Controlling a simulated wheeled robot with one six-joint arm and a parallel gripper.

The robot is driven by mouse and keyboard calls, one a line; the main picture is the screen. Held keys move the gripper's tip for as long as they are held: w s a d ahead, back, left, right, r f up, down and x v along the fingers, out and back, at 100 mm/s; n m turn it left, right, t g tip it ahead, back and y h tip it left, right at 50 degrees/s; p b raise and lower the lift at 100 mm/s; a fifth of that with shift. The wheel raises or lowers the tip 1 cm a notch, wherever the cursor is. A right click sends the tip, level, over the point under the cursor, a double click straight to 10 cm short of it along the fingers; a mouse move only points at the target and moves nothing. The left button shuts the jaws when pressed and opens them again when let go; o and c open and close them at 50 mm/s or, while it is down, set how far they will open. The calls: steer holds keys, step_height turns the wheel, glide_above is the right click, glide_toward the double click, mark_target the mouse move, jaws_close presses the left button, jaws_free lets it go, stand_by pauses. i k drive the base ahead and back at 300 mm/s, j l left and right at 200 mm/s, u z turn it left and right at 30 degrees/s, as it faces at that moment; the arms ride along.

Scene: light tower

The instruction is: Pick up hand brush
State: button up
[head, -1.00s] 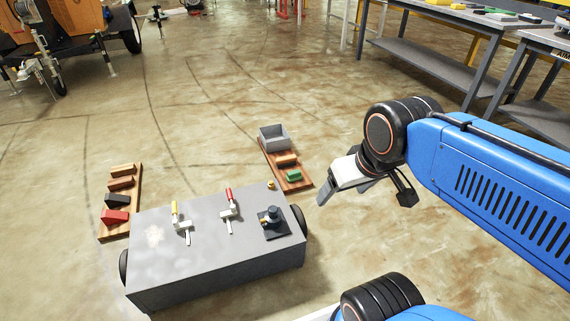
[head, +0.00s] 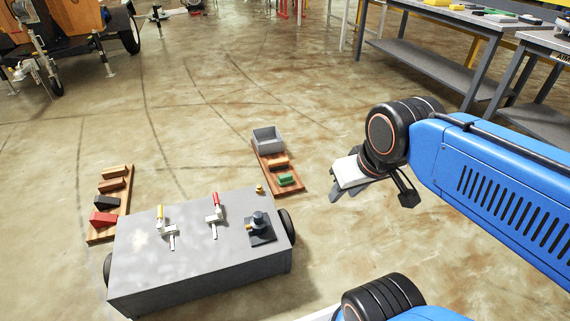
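I cannot pick out a hand brush for sure; the small blocks are too small to identify. A wooden board (head: 124,194) on the left holds two brown blocks (head: 113,178), a black block (head: 107,203) and a red block (head: 102,218). Another wooden board (head: 268,174) near the centre carries a grey bin (head: 268,145), a brown block (head: 279,165) and a green block (head: 286,180). My gripper (head: 349,194) hangs in the air to the right of that board. Its fingers are apart, with nothing seen between them.
A grey box (head: 190,240) on wheels bears two toggle clamps, one yellow-handled (head: 160,216), one red-handled (head: 215,205), and a dark fixture (head: 259,225). Grey workbenches (head: 440,60) stand at the back right. The middle floor is clear.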

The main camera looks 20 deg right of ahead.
mark_target(276, 165)
steer(key=l+u, duration=0.45)
steer(key=l, duration=1.75)
steer(key=i+l+u, duration=0.25)
steer(key=i+l, duration=0.2)
steer(key=l, duration=0.25)
steer(key=i+l+u, duration=0.15)
steer(key=l, duration=0.25)
steer(key=i+l+u, duration=0.1)
steer(key=i+l, duration=0.15)
steer(key=l, duration=0.15)
steer(key=i+l+u, duration=0.25)
steer(key=i+l, duration=0.7)
steer(key=l, duration=0.1)
